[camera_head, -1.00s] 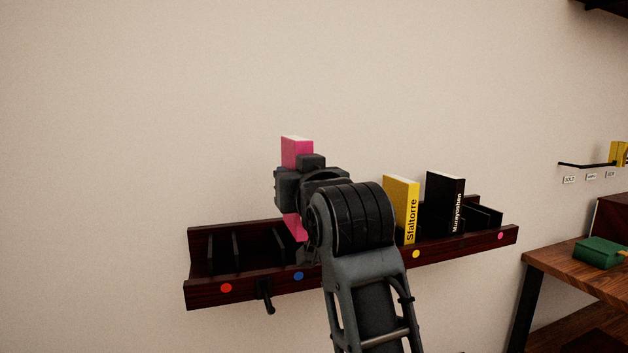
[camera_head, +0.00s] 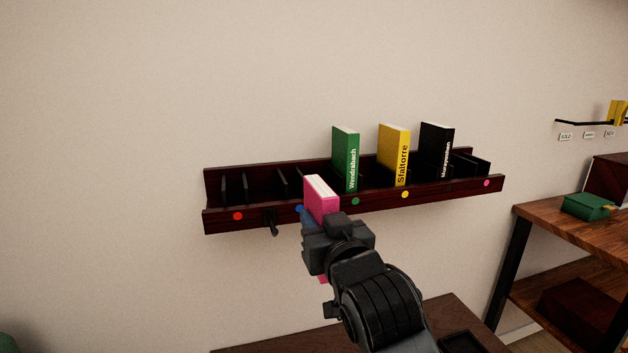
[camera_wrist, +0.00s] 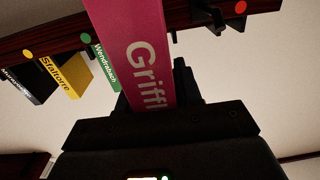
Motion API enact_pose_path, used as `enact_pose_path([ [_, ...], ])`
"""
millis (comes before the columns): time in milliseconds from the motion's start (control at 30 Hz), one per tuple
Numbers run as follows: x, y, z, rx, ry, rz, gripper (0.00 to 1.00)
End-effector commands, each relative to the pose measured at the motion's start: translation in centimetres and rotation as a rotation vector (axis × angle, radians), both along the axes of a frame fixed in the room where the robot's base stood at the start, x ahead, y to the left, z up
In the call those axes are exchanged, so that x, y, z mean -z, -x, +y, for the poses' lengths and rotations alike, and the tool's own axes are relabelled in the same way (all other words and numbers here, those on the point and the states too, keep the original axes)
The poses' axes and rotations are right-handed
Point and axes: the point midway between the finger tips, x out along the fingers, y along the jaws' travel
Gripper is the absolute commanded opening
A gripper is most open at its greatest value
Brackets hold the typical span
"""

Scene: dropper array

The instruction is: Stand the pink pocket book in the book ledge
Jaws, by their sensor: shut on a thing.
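The pink pocket book (camera_head: 322,197) is upright in my gripper (camera_head: 335,240), in front of the dark red book ledge (camera_head: 225,220). In the wrist view the book (camera_wrist: 140,45) shows the white letters "Griffl", and my gripper (camera_wrist: 150,100) is shut on it. Its lower end shows just below the gripper in the head view. The ledge holds a green book (camera_head: 345,160), a yellow book (camera_head: 394,157) and a black book (camera_head: 436,150), all upright. Coloured dots mark the ledge's front, with a pink dot (camera_head: 487,183) at the far right and a red dot (camera_head: 238,216) at the left.
Black dividers split the ledge; the slots by the red dot and by the pink dot look empty. A dark hook (camera_head: 271,222) hangs below the front.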

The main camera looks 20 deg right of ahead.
Motion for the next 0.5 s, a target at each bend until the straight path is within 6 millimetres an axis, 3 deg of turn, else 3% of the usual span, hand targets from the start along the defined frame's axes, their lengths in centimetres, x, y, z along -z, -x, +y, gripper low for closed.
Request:
enact_pose_path([
  [33,2.5,0.8,-0.2,-0.001,0.005,0.010,0.00],
  [300,16.0,5.4,-1.2,-0.025,0.016,0.012,0.00],
  [400,20.7,7.1,-1.1,-0.046,0.016,0.015,0.00],
  [500,23.8,8.2,-0.9,-0.065,0.016,0.013,0.00],
])
